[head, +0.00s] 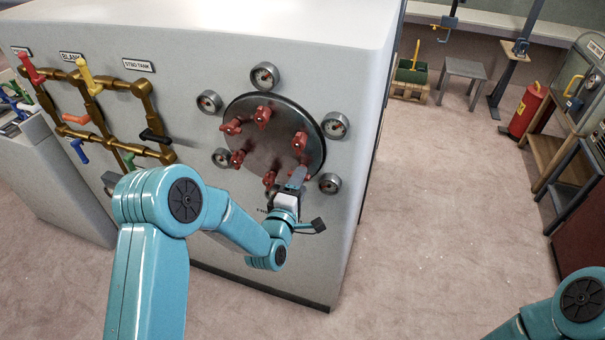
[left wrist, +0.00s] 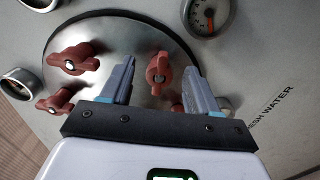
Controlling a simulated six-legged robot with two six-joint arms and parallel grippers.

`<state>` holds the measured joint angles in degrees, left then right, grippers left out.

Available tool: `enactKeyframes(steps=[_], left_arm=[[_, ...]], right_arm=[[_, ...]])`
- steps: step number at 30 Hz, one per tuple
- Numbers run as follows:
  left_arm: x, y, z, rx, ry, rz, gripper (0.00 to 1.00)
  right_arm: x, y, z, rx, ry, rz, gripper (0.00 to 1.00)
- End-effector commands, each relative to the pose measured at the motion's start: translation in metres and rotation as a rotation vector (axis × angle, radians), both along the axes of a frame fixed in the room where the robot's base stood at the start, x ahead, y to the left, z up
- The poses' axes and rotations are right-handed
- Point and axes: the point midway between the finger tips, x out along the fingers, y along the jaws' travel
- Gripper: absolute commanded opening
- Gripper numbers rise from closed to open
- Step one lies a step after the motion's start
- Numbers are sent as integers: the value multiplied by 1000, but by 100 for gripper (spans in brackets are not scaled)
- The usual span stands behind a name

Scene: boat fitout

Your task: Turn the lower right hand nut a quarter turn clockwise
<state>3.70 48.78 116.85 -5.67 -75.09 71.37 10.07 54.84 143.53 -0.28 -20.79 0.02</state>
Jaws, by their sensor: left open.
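A round dark metal hatch (head: 270,143) on the pale tank face carries several red wing nuts. The lower right nut (left wrist: 158,72) shows in the left wrist view, between my open fingers in the picture; contact cannot be told. In the head view it is mostly hidden behind my left gripper (head: 297,178), which is at the hatch's lower right rim. My left gripper (left wrist: 158,82) is open. Another red nut (left wrist: 73,60) sits to the left in that view. A further nut is partly hidden behind the right finger. My right gripper is out of view.
Round gauges ring the hatch, one (head: 329,183) close to my left gripper. Brass pipes (head: 110,95) with coloured handles stand at the left. A red extinguisher (head: 527,110) and a wooden stand (head: 560,150) are at the right. The floor between is clear.

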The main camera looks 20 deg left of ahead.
Motion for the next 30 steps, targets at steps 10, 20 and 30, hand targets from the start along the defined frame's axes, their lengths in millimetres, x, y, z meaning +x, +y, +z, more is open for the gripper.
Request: enactKeyframes(steps=[10, 20, 30], left_arm=[[25, -2, -1, 0, 1, -1, 60], [25, -2, -1, 0, 1, -1, 18], [25, -2, -4, 24, 1, -2, 8]], right_arm=[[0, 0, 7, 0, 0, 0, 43], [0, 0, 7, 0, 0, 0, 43], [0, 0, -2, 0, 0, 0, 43]])
